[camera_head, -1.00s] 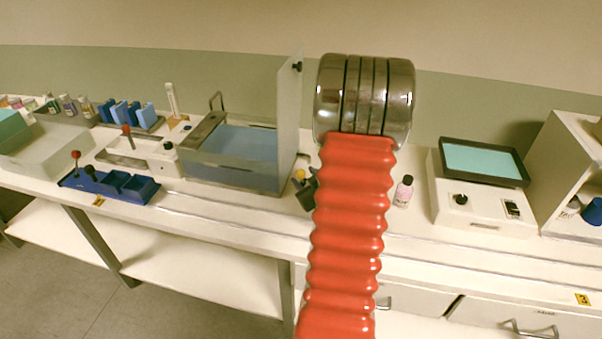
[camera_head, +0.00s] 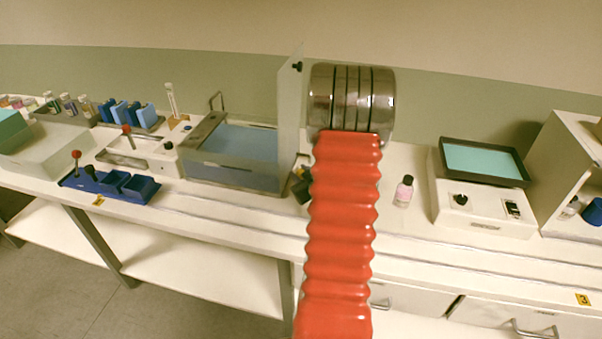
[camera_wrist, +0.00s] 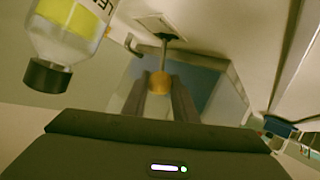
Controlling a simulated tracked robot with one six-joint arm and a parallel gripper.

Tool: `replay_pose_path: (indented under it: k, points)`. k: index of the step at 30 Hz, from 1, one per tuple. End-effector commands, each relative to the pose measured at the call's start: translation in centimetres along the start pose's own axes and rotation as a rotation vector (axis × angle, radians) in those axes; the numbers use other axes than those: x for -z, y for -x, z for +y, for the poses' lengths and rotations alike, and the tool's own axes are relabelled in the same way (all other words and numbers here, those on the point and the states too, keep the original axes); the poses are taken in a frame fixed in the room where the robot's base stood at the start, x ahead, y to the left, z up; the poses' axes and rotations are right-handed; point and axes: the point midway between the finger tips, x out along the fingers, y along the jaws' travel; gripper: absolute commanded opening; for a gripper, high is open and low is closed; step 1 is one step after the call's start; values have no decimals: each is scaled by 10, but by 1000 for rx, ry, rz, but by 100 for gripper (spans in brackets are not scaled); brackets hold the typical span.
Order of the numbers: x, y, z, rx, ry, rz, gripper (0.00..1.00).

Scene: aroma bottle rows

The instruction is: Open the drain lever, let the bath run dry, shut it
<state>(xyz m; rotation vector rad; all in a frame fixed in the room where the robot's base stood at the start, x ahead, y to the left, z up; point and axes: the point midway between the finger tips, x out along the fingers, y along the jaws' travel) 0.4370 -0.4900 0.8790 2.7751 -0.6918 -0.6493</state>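The bath (camera_head: 236,180) is a clear tank left of my arm in the head view, with blue water (camera_head: 245,143) in it. A yellow knob (camera_head: 298,172) shows at its right side, partly behind my arm. In the wrist view an orange-yellow knob (camera_wrist: 161,82) on a dark stem (camera_wrist: 165,48) sits between the two dark fingers of my gripper (camera_wrist: 161,88). The fingers lie close on both sides of it. I cannot tell whether they press on it. My arm hides most of the gripper in the head view.
An upright pale panel (camera_head: 291,105) stands at the bath's right end. A bottle with a black cap (camera_wrist: 47,76) is close beside my gripper in the wrist view. A small pink bottle (camera_head: 403,191) and a white device (camera_head: 480,205) stand to the right.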

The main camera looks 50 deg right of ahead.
Motion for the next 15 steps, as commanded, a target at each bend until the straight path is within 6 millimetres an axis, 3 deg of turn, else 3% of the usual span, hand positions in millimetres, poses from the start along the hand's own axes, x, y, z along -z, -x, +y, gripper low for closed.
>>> replay_pose_path:
  k: [10,15]
  points:
    - [0,0,0,1,0,0,1]
    - [0,0,-1,2,1,0,0]
